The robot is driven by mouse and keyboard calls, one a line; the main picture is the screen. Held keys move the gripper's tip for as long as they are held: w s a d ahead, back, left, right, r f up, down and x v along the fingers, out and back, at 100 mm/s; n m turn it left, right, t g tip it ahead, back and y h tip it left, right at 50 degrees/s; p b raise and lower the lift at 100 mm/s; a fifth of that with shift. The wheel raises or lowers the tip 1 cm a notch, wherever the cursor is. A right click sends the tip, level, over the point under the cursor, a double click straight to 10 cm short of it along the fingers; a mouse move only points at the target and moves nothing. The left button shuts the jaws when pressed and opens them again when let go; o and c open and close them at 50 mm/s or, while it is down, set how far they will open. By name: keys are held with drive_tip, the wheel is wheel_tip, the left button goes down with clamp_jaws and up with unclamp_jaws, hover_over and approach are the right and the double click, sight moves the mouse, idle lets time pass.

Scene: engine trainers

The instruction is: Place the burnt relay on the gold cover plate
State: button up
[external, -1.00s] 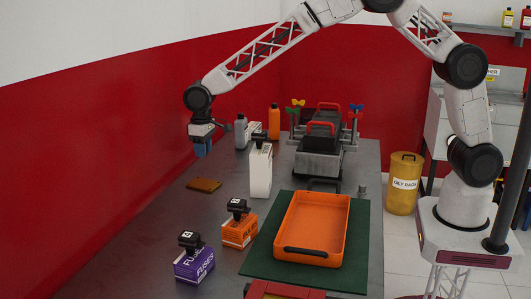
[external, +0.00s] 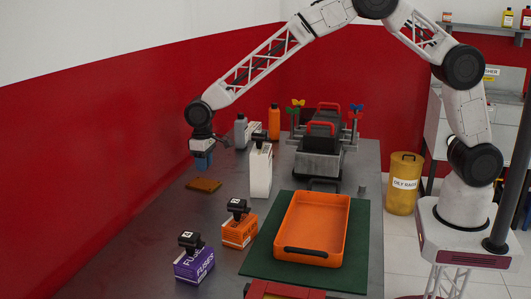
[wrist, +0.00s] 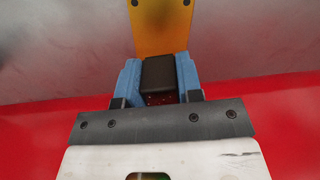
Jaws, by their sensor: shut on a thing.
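My gripper (external: 203,162) is at the far left of the bench, pointing down, just above the gold cover plate (external: 204,185). In the wrist view its blue fingers (wrist: 160,82) are shut on a small dark block, the relay (wrist: 158,73). The relay is hardly visible in the external view. A small gap shows between the fingertips and the plate there.
A white bottle (external: 261,171) stands right of the plate. An orange box (external: 239,231) and a purple fuse box (external: 194,264) stand nearer the front. An orange tray (external: 346,237) lies on a green mat (external: 363,245). Bare bench surrounds the plate.

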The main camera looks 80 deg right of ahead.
sight(206, 183)
drive_tip(key=shift+f, duration=0.1)
drive_tip(key=shift+f, duration=2.4)
drive_tip(key=o, duration=0.9)
drive_tip(key=shift+f, duration=0.15)
wheel_tip(206, 183, up, 12)
drive_tip(key=shift+r, duration=0.2)
